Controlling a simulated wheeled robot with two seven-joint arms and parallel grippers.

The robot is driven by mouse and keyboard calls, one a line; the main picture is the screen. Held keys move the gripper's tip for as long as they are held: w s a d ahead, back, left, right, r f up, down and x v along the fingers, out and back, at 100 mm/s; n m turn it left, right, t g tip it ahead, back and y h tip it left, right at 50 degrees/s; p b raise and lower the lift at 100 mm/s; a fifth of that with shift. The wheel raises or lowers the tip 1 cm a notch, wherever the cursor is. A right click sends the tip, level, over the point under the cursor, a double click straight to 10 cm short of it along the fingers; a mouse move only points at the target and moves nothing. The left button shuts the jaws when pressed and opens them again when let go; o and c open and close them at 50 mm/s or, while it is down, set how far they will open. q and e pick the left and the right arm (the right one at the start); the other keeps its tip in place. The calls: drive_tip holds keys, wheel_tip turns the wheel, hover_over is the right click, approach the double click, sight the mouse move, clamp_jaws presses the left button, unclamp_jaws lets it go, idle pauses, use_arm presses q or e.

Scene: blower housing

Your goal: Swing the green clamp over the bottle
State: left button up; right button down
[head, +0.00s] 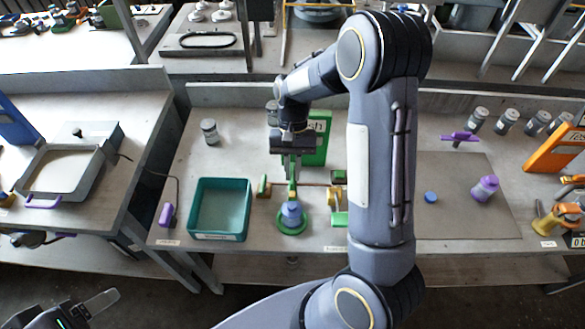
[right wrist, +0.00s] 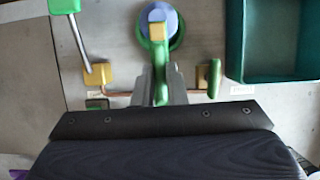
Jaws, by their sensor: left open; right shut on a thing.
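The blue bottle (head: 291,212) stands upright in a round green holder (head: 284,229) on the bench; it also shows at the top of the right wrist view (right wrist: 172,20). My right gripper (head: 291,176) is shut on the green clamp (head: 292,190), just behind the bottle. In the right wrist view the clamp (right wrist: 160,62) runs from between the fingers (right wrist: 162,88) to the bottle. Its yellow-tipped end (right wrist: 156,32) overlaps the bottle's top; whether it touches is unclear. My left gripper (head: 95,308) is open and empty at the lower left, away from the bench.
A teal bin (head: 206,237) stands left of the bottle. A yellow block with a green-ended lever (right wrist: 96,76) and a small green upright handle (right wrist: 214,78) flank the clamp. A green sign (head: 317,150) stands behind. My right arm hides the bench's middle.

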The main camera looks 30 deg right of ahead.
drive_tip(key=c, duration=1.5)
unclamp_jaws()
drive_tip(key=shift+o, duration=0.2)
drive_tip(key=v, duration=0.8)
drive_tip(key=shift+b, duration=0.4)
